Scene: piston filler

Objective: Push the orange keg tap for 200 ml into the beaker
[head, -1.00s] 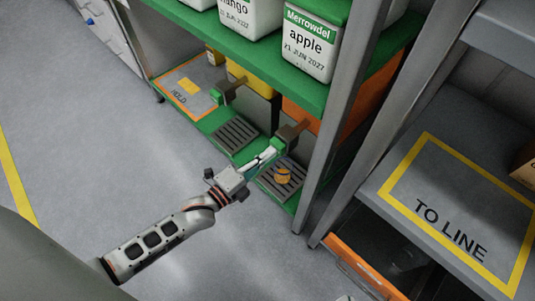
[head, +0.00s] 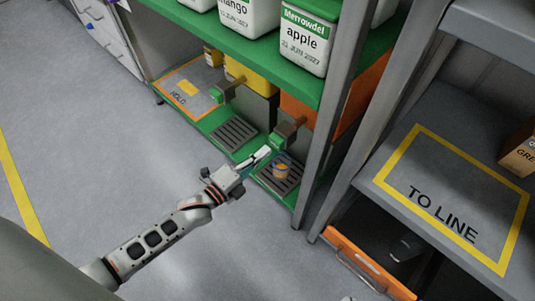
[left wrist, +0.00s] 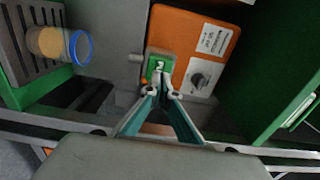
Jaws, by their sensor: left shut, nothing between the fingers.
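The orange keg (head: 312,116) stands on the lower green shelf, and it also shows in the left wrist view (left wrist: 215,28). Its tap (head: 286,130) has a green push face, which shows in the left wrist view (left wrist: 160,65). The beaker (head: 281,170) stands on the grille below the tap. In the left wrist view the beaker (left wrist: 60,44) has a blue rim and orange contents; I cannot read its level. My left gripper (head: 266,152) is shut and empty, its fingertips just in front of the green face; I cannot tell whether they touch.
A drip grille (head: 274,184) lies under the beaker. A yellow keg (head: 250,75) with its own tap (head: 222,92) stands to the left. A metal post (head: 342,110) rises right of the orange keg. The floor (head: 130,90) at left is clear.

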